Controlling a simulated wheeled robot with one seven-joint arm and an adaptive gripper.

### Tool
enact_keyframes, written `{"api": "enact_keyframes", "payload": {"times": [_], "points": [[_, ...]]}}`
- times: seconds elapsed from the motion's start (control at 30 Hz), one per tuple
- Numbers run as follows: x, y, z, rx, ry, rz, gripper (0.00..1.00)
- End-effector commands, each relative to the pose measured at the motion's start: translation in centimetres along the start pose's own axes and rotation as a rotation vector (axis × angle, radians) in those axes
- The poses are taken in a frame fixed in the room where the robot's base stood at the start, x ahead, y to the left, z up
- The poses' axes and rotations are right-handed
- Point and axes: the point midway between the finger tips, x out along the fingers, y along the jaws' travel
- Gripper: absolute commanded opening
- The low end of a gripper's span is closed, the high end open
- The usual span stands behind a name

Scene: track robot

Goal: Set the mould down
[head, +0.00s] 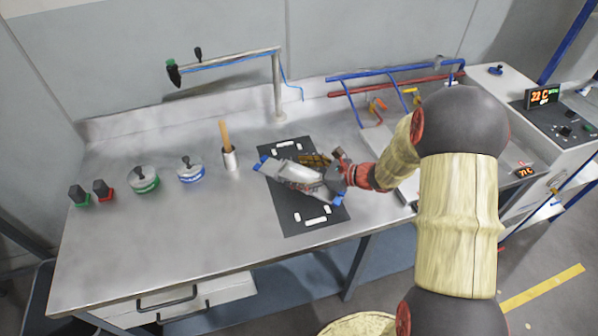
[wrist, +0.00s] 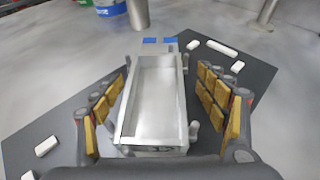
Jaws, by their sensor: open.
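The mould (wrist: 155,95) is a long grey metal trough with blue end pieces. It lies on the black mat (wrist: 40,130), and its inside looks empty. It also shows in the head view (head: 285,174), slanting across the middle of the mat (head: 285,222). My gripper (wrist: 163,88) is open, with one yellow-padded finger on each side of the mould. A gap shows between the right finger and the mould; the left finger is closer, and I cannot tell whether it touches.
White marker blocks lie on the mat. To its left on the steel bench (head: 120,240) stand a cup with a wooden handle (head: 230,160), a blue-banded tin (head: 190,172) and a green-banded tin (head: 144,180). A pipe stand (head: 278,90) rises behind. The front left bench is clear.

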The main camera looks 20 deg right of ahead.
Motion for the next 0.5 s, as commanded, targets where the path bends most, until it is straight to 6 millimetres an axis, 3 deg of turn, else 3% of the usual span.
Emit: {"api": "enact_keyframes", "payload": {"times": [0.33, 0.5], "points": [[-0.2, 0.0, 0.3, 0.000, 0.000, 0.000, 0.75], [-2.5, -0.1, 0.4, 0.001, 0.001, -0.004, 0.75]]}}
